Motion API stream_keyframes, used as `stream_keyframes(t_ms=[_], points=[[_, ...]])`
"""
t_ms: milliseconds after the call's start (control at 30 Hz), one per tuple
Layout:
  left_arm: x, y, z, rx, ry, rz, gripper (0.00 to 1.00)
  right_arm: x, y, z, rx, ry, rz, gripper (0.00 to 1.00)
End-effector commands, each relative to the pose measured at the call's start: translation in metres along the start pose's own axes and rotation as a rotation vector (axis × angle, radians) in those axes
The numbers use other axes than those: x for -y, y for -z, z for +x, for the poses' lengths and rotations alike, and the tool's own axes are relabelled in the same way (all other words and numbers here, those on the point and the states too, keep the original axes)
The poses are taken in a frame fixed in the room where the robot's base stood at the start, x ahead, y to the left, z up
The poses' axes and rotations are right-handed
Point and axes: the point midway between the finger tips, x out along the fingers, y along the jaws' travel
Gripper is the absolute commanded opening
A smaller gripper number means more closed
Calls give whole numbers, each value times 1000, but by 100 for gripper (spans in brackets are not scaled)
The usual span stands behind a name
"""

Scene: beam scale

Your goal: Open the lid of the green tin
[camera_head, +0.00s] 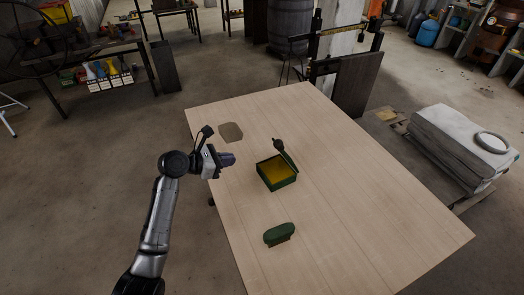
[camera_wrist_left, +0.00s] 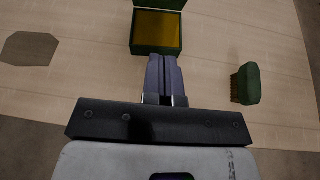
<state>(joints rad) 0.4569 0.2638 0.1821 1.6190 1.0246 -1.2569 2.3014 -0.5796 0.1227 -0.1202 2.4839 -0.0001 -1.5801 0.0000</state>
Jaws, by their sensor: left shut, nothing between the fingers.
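The green tin (camera_head: 284,185) stands on the table with its inside showing yellow. Its green lid (camera_head: 289,160) is up, tilted on the far right side, with a dark knob (camera_head: 278,143) on it. In the left wrist view the tin (camera_wrist_left: 157,50) lies just beyond my fingertips, with the lid (camera_wrist_left: 160,4) cut off at the top edge. My left gripper (camera_head: 232,159) is shut and empty, to the left of the tin and apart from it in the head view. It also shows in the left wrist view (camera_wrist_left: 163,58). My right gripper is not in view.
A green brush-like object (camera_head: 279,233) lies nearer on the table, also in the left wrist view (camera_wrist_left: 248,84). A flat brown octagonal piece (camera_head: 231,132) lies at the back left. The table (camera_head: 365,225) is clear on the right.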

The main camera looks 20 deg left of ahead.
Motion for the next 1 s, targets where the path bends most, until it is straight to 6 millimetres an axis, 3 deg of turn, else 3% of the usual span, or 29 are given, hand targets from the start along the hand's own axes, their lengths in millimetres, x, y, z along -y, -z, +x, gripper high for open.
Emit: stream_keyframes(t_ms=[267, 700, 1000], points=[[-2, -6, 18, 43, -9, -81, 0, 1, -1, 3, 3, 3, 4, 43], [-3, -8, 98, 40, -9, -79, 0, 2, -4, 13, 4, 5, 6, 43], [-6, -31, 122, 40, -10, -79, 0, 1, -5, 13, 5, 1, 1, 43]])
